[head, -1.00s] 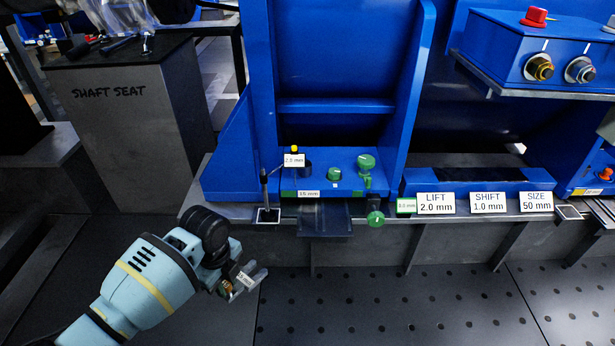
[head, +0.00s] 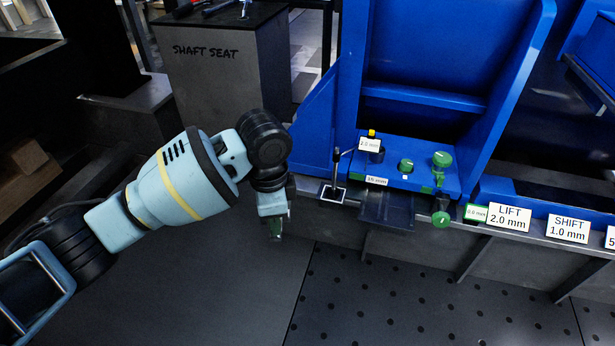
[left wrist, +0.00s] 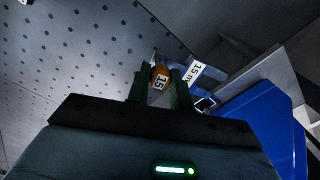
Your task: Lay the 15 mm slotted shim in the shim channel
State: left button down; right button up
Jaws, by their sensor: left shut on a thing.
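My left gripper (head: 275,228) is in front of the bench, left of and below the blue fixture. In the left wrist view its fingers (left wrist: 158,88) are shut on the 15 mm slotted shim. The shim's orange-brown grip (left wrist: 159,77), marked 15, shows between the fingers, with a white 15 mm tag (left wrist: 195,71) beyond them. The rest of the shim is mostly hidden. The blue fixture (head: 400,178) carries a 15 mm label (head: 376,181); a dark plate (head: 386,212) juts out below it. I cannot tell exactly where the shim channel opens. My right gripper is not in view.
A small upright lever (head: 336,165) stands at the fixture's left, beside a white-framed square (head: 333,194). Green knobs (head: 441,160) sit on the fixture, and another (head: 440,219) hangs at its front. Signs (head: 509,217) line the ledge to the right. Perforated floor below is clear.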

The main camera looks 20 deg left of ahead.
pick_arm(q)
jog(key=s+a+r+n, duration=0.1)
jog(key=s+r+n, duration=0.4)
jog(key=s+n, duration=0.1)
jog(key=s+a+r+n+p, duration=0.1)
jog(key=s+a+r+n, duration=0.1)
jog(key=s+r+n, duration=0.3)
jog(key=s+n, duration=0.1)
jog(key=s, duration=0.3)
jog(key=shift+s+r, duration=0.3)
jog(key=shift+r, duration=0.05)
